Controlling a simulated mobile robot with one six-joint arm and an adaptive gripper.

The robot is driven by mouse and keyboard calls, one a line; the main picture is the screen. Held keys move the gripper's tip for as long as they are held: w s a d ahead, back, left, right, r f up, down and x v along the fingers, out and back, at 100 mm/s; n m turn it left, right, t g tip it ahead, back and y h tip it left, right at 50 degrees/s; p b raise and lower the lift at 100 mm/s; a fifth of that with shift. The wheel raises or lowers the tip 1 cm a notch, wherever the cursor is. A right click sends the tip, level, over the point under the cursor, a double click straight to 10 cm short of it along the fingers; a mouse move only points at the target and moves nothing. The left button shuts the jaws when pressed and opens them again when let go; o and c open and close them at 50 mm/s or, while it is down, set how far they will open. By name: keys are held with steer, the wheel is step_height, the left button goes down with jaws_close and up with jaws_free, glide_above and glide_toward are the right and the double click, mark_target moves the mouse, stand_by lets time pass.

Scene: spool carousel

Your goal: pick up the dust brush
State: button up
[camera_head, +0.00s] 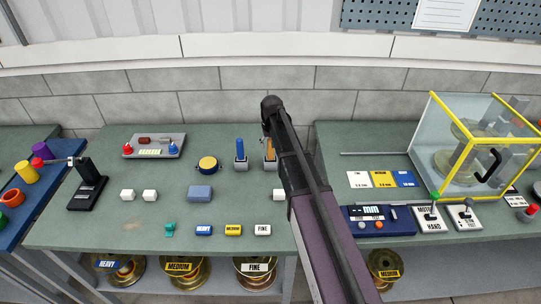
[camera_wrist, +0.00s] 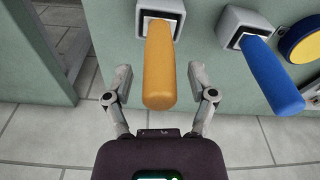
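Two handles stand upright in grey square holders on the green bench. One is orange (camera_head: 269,149) and partly hidden by my arm in the head view; the other is blue (camera_head: 240,149), to its left. No bristles show, so I cannot tell which is the dust brush. In the wrist view, the orange handle (camera_wrist: 164,65) rises from its holder (camera_wrist: 145,14) between the spread fingers of my gripper (camera_wrist: 159,72). The fingers are open, with a gap on both sides of the handle. The blue handle (camera_wrist: 272,75) stands to the right, outside the fingers.
A yellow-and-blue round item (camera_head: 208,164) and a blue-grey block (camera_head: 200,193) lie left of the holders. White cubes (camera_head: 149,195) and small labelled blocks (camera_head: 233,230) lie nearer the front. A yellow-framed clear case (camera_head: 434,150) stands on the right bench.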

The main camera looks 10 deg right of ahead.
jaws_close()
steer(key=shift+r, duration=0.1)
